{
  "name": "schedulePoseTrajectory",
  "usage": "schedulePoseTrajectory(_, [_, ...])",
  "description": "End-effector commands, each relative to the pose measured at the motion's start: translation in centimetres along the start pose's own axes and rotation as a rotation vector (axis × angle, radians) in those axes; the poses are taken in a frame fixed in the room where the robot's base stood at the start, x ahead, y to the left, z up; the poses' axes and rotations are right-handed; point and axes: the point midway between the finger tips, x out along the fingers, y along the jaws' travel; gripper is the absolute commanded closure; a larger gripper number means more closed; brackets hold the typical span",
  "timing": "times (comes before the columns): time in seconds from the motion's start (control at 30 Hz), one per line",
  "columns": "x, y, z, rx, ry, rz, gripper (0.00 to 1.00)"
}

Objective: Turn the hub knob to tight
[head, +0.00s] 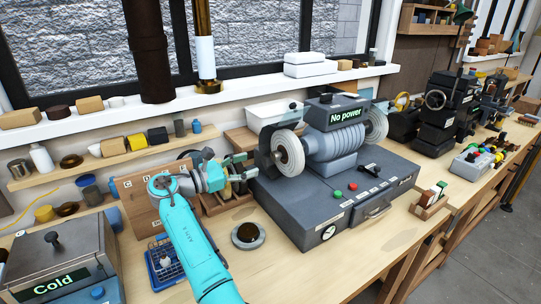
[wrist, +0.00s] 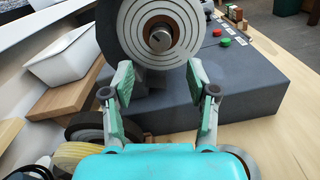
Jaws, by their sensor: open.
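The bench grinder (head: 325,150) stands on a dark grey base, with a pale wheel (head: 290,153) at its left end. In the wrist view, that wheel faces me with a round hub (wrist: 161,37) at its centre, a metal shaft end inside a brown ring. I cannot read any tight or loose mark on it. My gripper (wrist: 158,82) is open and empty, its two fingers spread below the hub in the picture, apart from it. In the head view, my gripper (head: 242,167) is just left of the wheel.
The grinder's display (head: 347,115) reads "No power". A white bin (head: 272,112) stands behind the wheel. A grey box with a "Cold" display (head: 60,262) sits at the front left. A small round dish (head: 248,235) lies before the grinder. The bench front is mostly clear.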

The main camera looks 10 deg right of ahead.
Motion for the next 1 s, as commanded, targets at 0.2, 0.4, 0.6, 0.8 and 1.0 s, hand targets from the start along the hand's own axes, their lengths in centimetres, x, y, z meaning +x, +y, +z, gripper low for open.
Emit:
schedulePoseTrajectory(0.2, [4.1,-0.1,0.0,0.000,0.000,-0.003,0.42])
schedulePoseTrajectory(0.4, [7.1,-0.1,0.0,0.000,-0.001,-0.003,0.42])
schedulePoseTrajectory(0.6, [8.7,0.0,0.0,0.000,0.000,-0.001,0.42])
schedulePoseTrajectory(0.8, [9.0,0.0,0.0,0.000,0.001,0.000,0.42])
schedulePoseTrajectory(1.0, [9.0,0.0,0.0,0.000,0.000,0.000,0.57])
